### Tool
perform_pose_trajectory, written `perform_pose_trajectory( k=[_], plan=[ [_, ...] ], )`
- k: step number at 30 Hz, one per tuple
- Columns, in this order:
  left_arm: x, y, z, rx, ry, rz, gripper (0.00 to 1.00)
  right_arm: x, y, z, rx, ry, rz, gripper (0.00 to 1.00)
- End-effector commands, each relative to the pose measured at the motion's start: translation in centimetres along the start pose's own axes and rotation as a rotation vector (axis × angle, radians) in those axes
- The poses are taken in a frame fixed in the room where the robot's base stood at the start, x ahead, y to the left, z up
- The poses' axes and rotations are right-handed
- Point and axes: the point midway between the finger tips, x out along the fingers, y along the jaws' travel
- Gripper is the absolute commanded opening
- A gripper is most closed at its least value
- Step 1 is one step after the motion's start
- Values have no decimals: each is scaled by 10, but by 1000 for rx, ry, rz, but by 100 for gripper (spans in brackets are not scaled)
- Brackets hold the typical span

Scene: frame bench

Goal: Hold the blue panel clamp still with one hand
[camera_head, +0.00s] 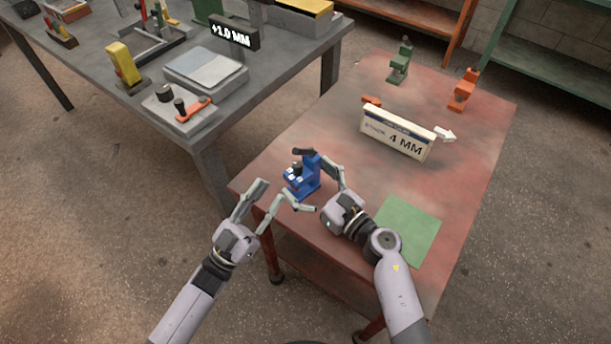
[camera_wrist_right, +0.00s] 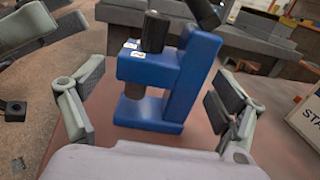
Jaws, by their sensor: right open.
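The blue panel clamp (camera_head: 311,174) stands upright on the red table (camera_head: 478,150) near its left edge. It has a dark knob and a dark lever on top. In the right wrist view the clamp (camera_wrist_right: 186,90) stands between the fingers of my right gripper (camera_wrist_right: 160,112). My left gripper (camera_head: 270,191) is open and empty, just left of the clamp past the table edge. Its fingers also show at the wrist view's upper left.
A white sign reading 4 MM (camera_head: 397,134) stands behind the clamp. A green clamp (camera_head: 400,62) and an orange clamp (camera_head: 463,90) stand at the table's far end. A green mat (camera_head: 408,228) lies at the near right. A grey bench (camera_head: 290,62) with tools stands left.

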Motion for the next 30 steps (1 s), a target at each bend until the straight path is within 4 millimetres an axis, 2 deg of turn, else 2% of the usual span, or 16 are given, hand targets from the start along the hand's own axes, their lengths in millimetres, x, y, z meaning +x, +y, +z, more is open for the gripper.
perform_pose_trajectory(
  k=[4,12,30],
  plan=[
    [0,0,0,0,0,0,33,8,0,0,1,0,0,90],
    [0,0,0,0,0,0,33,8,0,0,0,0,0,90],
    [0,0,0,0,0,0,33,8,0,0,0,0,0,50]
  ],
)
